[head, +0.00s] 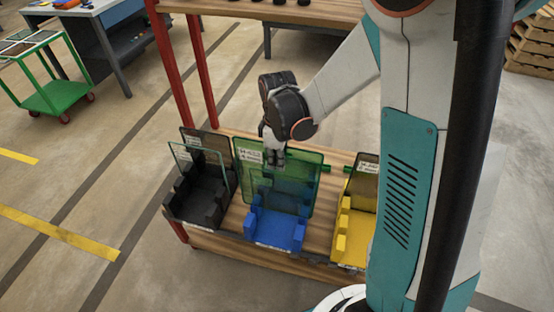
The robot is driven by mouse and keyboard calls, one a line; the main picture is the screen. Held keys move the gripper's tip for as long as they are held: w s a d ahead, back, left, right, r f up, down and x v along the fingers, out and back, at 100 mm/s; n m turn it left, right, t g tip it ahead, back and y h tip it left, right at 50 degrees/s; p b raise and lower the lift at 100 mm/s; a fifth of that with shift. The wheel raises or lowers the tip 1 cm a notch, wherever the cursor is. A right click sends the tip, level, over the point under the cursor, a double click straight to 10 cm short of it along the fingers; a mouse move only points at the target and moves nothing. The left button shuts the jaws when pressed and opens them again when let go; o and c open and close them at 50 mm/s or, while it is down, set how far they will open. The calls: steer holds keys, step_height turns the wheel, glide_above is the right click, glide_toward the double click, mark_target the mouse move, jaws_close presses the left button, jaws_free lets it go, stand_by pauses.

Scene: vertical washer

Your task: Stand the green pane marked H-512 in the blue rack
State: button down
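The green pane (303,182) is see-through and stands nearly upright at the blue rack (278,229). It has a white label at its upper left, too small to read surely. Its lower part overlaps the rack in the picture; whether its bottom edge is seated in the slots cannot be told. My gripper (273,158) points down at the pane's top edge, left of the middle, and its fingers overlap the pane. Whether the fingers are closed on the edge is too small to tell.
A black rack (200,198) with clear and dark panes stands left, and a yellow rack (352,232) with a dark yellowish pane (365,178) right. All stand on a low wooden shelf (232,222) with red posts (170,70). A wooden tabletop (320,12) lies above the back.

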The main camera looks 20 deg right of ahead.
steer(key=shift+f+b, duration=3.9)
steer(key=shift+f, duration=2.85)
steer(key=c, duration=1.7)
jaws_free()
step_height(320, 180, up, 12)
step_height(320, 180, up, 10)
steer(key=p, duration=0.8)
glide_above(277, 188)
steer(key=shift+w+d, duration=0.1)
steer(key=shift+w, duration=0.05)
